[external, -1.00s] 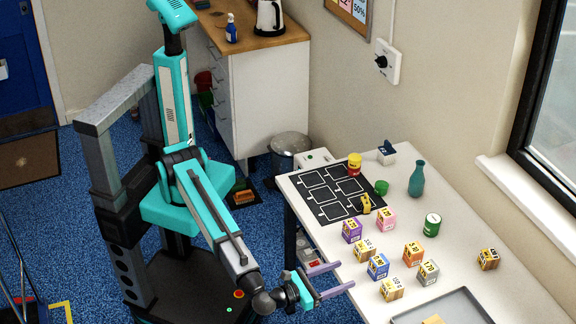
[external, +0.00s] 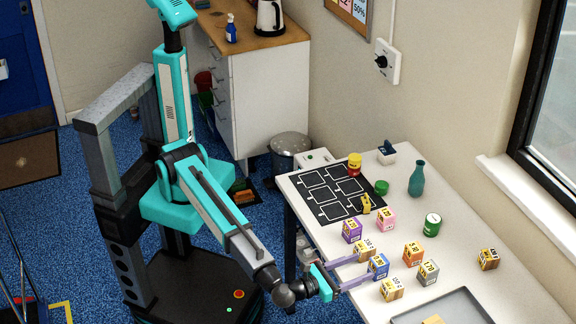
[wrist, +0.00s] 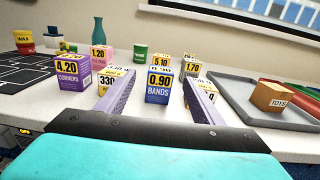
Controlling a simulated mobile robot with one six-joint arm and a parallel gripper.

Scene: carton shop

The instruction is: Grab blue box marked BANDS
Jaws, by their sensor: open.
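The blue box marked BANDS (wrist: 158,86), with a 0.90 label, stands upright on the white table straight ahead in the wrist view. It also shows in the external view (external: 378,266), at the table's near side among other small boxes. My gripper (wrist: 158,100) is open, with one lilac finger to the left of the blue box and one to the right. In the external view my gripper (external: 372,268) reaches over the table edge, its fingertips at the blue box. I cannot tell whether either finger touches it.
A purple CORNERS box (wrist: 71,65) stands left of my left finger. A yellow-labelled box (wrist: 108,77) is close behind that finger, and another (external: 392,289) sits by the right finger. A grey tray (wrist: 237,97) holding a TOYS box (wrist: 271,96) lies to the right.

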